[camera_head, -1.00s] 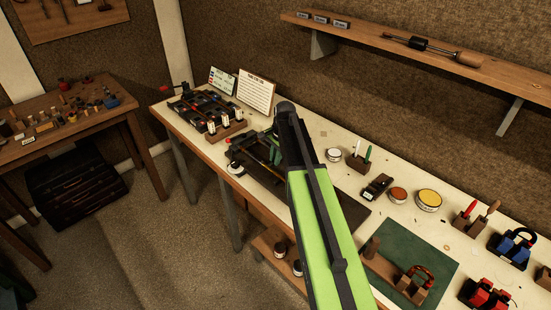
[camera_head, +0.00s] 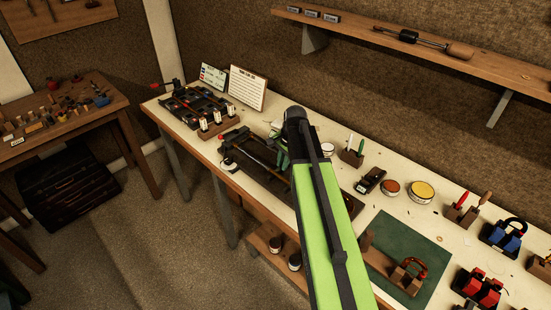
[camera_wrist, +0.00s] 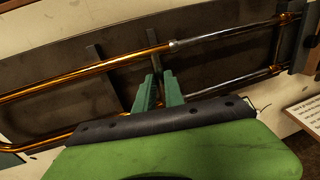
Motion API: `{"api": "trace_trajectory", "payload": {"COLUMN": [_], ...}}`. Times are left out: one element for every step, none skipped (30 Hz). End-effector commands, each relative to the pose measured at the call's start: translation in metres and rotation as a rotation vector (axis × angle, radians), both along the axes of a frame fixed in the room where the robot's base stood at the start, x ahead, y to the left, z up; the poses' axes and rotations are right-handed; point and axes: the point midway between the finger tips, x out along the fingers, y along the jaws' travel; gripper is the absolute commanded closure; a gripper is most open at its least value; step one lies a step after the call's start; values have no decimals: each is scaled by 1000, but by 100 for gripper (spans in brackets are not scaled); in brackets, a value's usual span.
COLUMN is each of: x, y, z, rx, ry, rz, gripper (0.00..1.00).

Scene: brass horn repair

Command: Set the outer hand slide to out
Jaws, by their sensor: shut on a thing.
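The outer hand slide (camera_wrist: 90,78) is a pair of brass tubes over a long dark board (camera_wrist: 55,100). In the wrist view, bare silvery inner tubes (camera_wrist: 225,37) show to the right of the brass ends. My gripper (camera_wrist: 162,75) has teal fingers between the two tubes, close together and shut on the slide, apparently at its cross brace. The green gripper body hides part of the lower tube.
The bench (camera_head: 330,182) carries a block of small bottles (camera_head: 217,126), a dark rack (camera_head: 195,105) and cards (camera_head: 247,88) at the left. Round tins (camera_head: 420,191), a green mat (camera_head: 408,250) and tool blocks stand at the right. A wall shelf (camera_head: 390,40) runs above.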

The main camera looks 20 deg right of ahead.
Motion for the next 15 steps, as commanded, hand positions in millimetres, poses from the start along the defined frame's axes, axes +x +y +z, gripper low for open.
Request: {"api": "trace_trajectory", "payload": {"x": [-5, -5, -5, -5, -5, -6, -6, -6, -6, -6, -5, -5, -5, -5, -4], "y": [-3, -3, -3, -3, -3, -3, -4, -4, -4, -4, -3, -3, -3, -3, -3], "z": [-1, -1, -1, -1, -1, -1, -1, -1, -1, -1, -1, -1, -1, -1, -1], "rx": [-4, -5, -5, -5, -6, -6, -6, -6, -7, -7, -7, -5, -5, -5, -5], "ry": [13, 14, 15, 16, 17, 17, 18, 18, 18, 17, 17, 16, 15, 15, 14], "rz": [-1, -1, -1, -1, -1, -1, -1, -1, -1, -1, -1, -1, -1, -1, -1], "gripper": [100, 100, 100, 100, 100, 100, 100, 83, 77, 74, 70, 65, 65, 65, 65]}}
